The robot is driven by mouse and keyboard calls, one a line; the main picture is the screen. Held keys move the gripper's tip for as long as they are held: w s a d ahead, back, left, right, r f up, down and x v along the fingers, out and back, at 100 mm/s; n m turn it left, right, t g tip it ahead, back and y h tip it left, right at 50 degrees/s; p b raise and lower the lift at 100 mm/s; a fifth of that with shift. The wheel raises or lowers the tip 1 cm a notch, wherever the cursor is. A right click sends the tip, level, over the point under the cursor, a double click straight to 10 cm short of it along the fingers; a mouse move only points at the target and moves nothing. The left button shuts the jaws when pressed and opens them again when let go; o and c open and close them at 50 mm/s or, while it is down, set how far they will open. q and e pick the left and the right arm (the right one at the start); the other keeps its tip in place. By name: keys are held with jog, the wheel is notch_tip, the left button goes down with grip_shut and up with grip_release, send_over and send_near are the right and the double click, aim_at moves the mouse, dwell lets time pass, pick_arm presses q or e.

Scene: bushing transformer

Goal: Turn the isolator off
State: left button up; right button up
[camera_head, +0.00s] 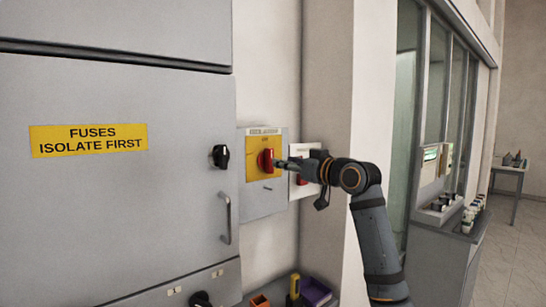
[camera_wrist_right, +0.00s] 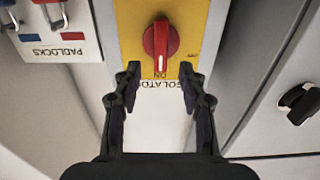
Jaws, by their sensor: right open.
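The isolator (camera_head: 252,199) is a grey box on the wall with a yellow plate and a red rotary handle (camera_head: 265,160). In the right wrist view the red handle (camera_wrist_right: 160,42) stands lengthwise up the picture, its lower end by the upside-down word "ON" on the yellow plate (camera_wrist_right: 190,20). My right gripper (camera_head: 284,164) is in front of the isolator in the head view. In the right wrist view its two fingers (camera_wrist_right: 159,76) are spread and empty, just short of the handle and on either side of its line. My left gripper is not in view.
A padlock board (camera_wrist_right: 68,48) hangs beside the isolator. A grey cabinet (camera_head: 110,210) with a "FUSES ISOLATE FIRST" label, black knob (camera_head: 221,156) and bar handle (camera_head: 226,218) stands left. Below are an orange bin (camera_head: 260,301) and a purple bin (camera_head: 316,291).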

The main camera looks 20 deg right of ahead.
aim_at(271, 158)
jog(key=p+x, duration=0.2)
jog(key=x, duration=0.4)
jog(key=shift+a+r, duration=0.1)
jog(key=shift+r, duration=0.05)
jog(key=shift+w, duration=0.4)
grip_shut()
